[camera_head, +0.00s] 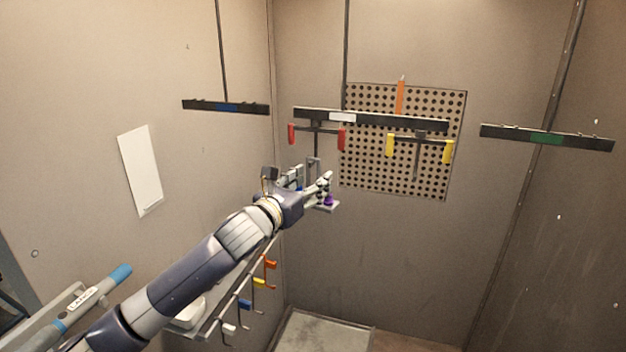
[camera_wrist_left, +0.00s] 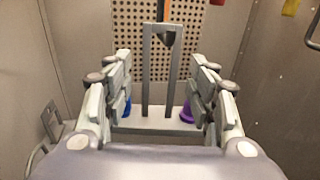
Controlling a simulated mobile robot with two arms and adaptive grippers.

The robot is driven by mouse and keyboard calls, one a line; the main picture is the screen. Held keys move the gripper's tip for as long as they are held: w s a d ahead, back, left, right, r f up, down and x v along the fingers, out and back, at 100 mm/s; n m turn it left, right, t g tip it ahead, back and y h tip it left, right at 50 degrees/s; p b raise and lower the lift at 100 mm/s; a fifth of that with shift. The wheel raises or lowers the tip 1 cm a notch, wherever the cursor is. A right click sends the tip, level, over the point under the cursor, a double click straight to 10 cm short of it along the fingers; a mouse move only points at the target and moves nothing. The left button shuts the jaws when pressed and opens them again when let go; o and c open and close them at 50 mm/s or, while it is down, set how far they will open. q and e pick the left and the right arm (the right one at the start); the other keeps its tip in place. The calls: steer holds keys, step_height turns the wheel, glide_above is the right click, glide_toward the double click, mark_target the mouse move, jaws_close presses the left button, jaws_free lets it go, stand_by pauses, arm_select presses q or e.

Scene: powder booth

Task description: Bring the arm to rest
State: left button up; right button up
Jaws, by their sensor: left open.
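My left arm (camera_head: 200,265) reaches in from the lower left of the head view. Its gripper (camera_head: 312,183) is in front of the back wall, below the middle hanging bar, and it is open. In the left wrist view the two fingers (camera_wrist_left: 163,100) stand wide apart with nothing clasped between them. Beyond them is a grey frame with two uprights (camera_wrist_left: 148,75) on a pale shelf. A purple piece (camera_wrist_left: 187,112) and a blue piece (camera_wrist_left: 127,108) show on that shelf, partly hidden by the fingers. The purple piece (camera_head: 328,200) also shows in the head view. My right gripper is not in view.
A black bar (camera_head: 385,120) carries red-handled (camera_head: 341,139) and yellow-handled (camera_head: 390,145) hangers before a perforated panel (camera_head: 435,105). Other bars hang left (camera_head: 200,105) and right (camera_head: 590,143). A rail with coloured hooks (camera_head: 245,304) runs below my arm. The right side below the bars is free.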

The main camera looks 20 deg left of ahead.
arm_select(q)
steer(key=v, duration=0.6)
steer(key=s+d+f+n+g+y, duration=0.1)
steer(key=s+d+f+n+g, duration=0.15)
steer(key=s+f+n, duration=0.6)
steer(key=s+d+f+n+g+y, duration=0.1)
steer(key=s+f+n+g+y, duration=0.15)
steer(key=s+f+n, duration=0.65)
steer(key=s+a+f+n+g, duration=0.1)
steer(key=s+f+n+g, duration=0.3)
steer(key=s+f+n, duration=0.6)
steer(key=s+a+f+n+g, duration=0.1)
steer(key=s+f+n+g, duration=0.4)
steer(key=s+f+n, duration=0.5)
steer(key=s+f+g+b, duration=0.1)
steer(key=s+f+b, duration=0.2)
steer(key=f, duration=1.3)
steer(key=s+f+b, duration=0.2)
steer(key=f+b, duration=0.2)
steer(key=f, duration=1.3)
steer(key=s+a+f+b, duration=0.1)
steer(key=s+f+b, duration=0.1)
steer(key=s+f, duration=0.6)
steer(key=s+a+f+m+g+b, duration=0.1)
steer(key=s+a+f+b, duration=0.1)
steer(key=s+f, duration=0.6)
step_height(320, 180, down, 3)
steer(key=shift+y+b, duration=0.45)
steer(key=shift+s, duration=0.1)
